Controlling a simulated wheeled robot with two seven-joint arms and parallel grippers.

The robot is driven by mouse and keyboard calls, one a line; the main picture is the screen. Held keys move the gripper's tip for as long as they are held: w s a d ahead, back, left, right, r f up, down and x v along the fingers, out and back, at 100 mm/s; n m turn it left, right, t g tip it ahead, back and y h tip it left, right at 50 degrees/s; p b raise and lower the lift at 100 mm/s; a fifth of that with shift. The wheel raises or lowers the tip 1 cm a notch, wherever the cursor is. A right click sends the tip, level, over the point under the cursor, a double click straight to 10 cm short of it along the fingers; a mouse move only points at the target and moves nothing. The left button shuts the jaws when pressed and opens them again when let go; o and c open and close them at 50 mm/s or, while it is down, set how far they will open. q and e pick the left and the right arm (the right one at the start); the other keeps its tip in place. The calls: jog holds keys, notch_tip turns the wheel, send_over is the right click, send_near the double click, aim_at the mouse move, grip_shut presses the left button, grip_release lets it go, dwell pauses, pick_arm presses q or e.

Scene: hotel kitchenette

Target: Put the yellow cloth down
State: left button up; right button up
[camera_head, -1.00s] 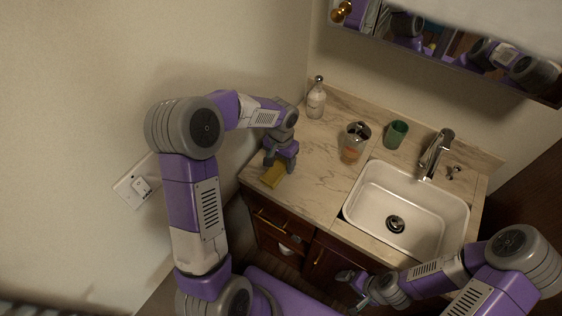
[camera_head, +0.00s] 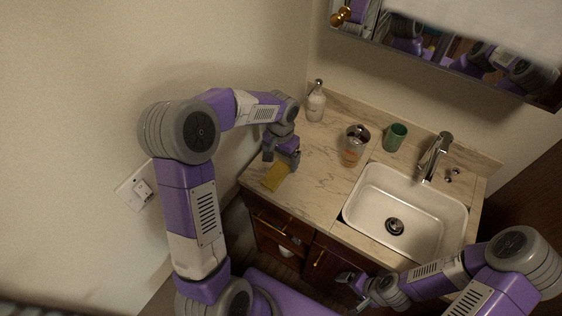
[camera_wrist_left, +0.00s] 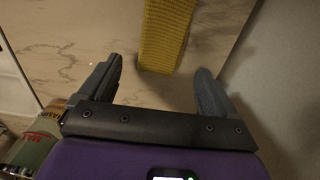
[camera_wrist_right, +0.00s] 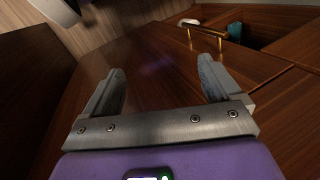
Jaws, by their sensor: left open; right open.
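The yellow cloth (camera_head: 274,177) lies folded on the marble counter, near its front left corner. It also shows in the left wrist view (camera_wrist_left: 164,35), at the top between and beyond the fingertips. My left gripper (camera_head: 282,158) is just behind the cloth over the counter; in the left wrist view its fingers (camera_wrist_left: 158,82) are spread and hold nothing. My right gripper (camera_head: 352,290) is low in front of the cabinet, right of centre; in the right wrist view its fingers (camera_wrist_right: 160,80) are spread and empty.
A white sink (camera_head: 375,208) with a faucet (camera_head: 436,155) fills the counter's right part. A soap dispenser (camera_head: 316,103), a metal-topped container (camera_head: 354,145) and a green cup (camera_head: 396,137) stand along the back. A wall bounds the left. Counter between cloth and sink is clear.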

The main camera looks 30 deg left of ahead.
aim_at(281, 164)
pick_arm(q)
notch_tip(281, 164, up, 9)
jog(key=p, duration=0.1)
jog(key=shift+f, duration=0.2)
jog(key=shift+d+f+p, duration=0.1)
jog(key=shift+p, duration=0.2)
